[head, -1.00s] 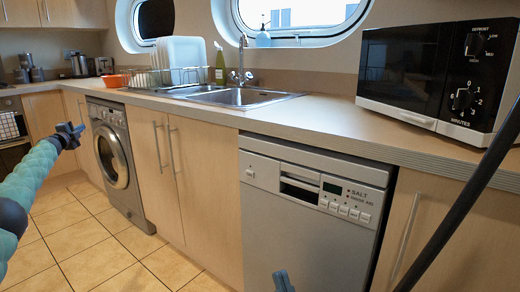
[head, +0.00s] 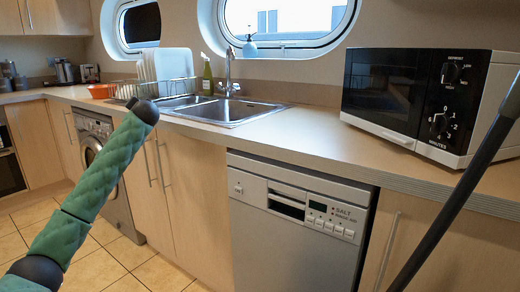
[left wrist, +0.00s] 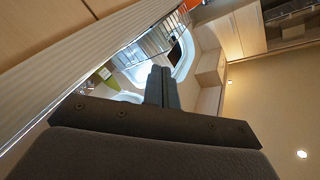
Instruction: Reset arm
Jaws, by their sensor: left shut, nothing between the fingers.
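My left arm with its green padded sleeve rises from the lower left in the head view, up to a dark joint in front of the sink cabinet. Its gripper does not show in that view. In the left wrist view, my left gripper (left wrist: 161,72) has its two dark fingers together with nothing between them. The counter edge (left wrist: 95,65) runs diagonally past it on the left of that view. My right gripper is not in view.
The counter holds a microwave (head: 425,103), a sink (head: 232,110), a dish rack with white plates (head: 168,66) and a green bottle (head: 207,76). Below are a dishwasher (head: 292,235) and a washing machine (head: 95,150). Tiled floor (head: 130,262) is clear at lower left.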

